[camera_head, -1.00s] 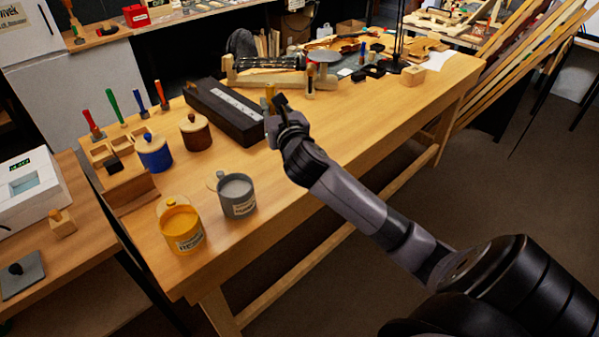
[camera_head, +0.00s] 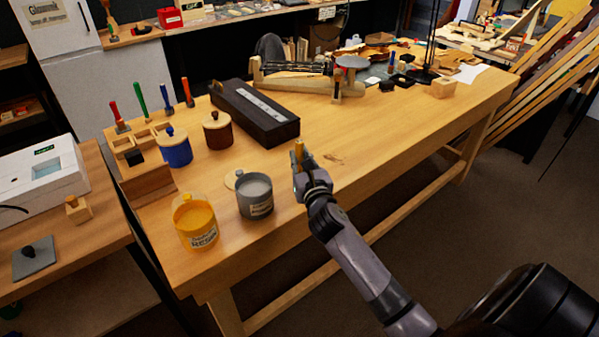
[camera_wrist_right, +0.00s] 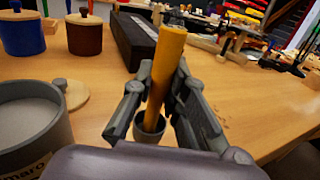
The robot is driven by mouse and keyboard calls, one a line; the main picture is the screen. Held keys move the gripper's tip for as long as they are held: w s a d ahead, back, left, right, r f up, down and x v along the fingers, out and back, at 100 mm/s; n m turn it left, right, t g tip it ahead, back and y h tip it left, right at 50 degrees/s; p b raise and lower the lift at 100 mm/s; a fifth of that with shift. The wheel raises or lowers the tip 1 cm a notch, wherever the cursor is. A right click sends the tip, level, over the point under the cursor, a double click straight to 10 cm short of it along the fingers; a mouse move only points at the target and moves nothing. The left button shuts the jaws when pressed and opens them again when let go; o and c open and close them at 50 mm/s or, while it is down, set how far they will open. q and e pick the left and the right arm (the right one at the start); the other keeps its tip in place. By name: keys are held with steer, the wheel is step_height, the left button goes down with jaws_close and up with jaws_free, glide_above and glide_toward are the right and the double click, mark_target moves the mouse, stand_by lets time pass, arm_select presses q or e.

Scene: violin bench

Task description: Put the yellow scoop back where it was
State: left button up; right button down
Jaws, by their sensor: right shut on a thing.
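The yellow scoop (camera_head: 299,150) is held in my right gripper (camera_head: 302,166), over the bench just right of the grey jar. In the right wrist view, its yellow handle (camera_wrist_right: 167,62) stands nearly upright between the fingers of the right gripper (camera_wrist_right: 158,92), with a small grey cup at its lower end. A wooden rack (camera_head: 150,184) stands at the bench's left end, with several tools with red, green, blue and orange handles upright along its back. The open grey jar (camera_head: 256,205) and the open yellow jar (camera_head: 198,232) stand in front. My left gripper is not in view.
A blue lidded jar (camera_head: 176,151) and a brown lidded jar (camera_head: 217,134) stand between the rack and a long dark box (camera_head: 262,122).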

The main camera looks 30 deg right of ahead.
mark_target(300, 171)
steer(key=shift+f+b, duration=0.45)
steer(key=shift+f, duration=1.5)
steer(key=shift+f, duration=0.2)
steer(key=c, duration=1.6)
jaws_free()
steer(key=shift+r, duration=0.25)
steer(key=v, duration=1.2)
steer(key=shift+b, duration=0.3)
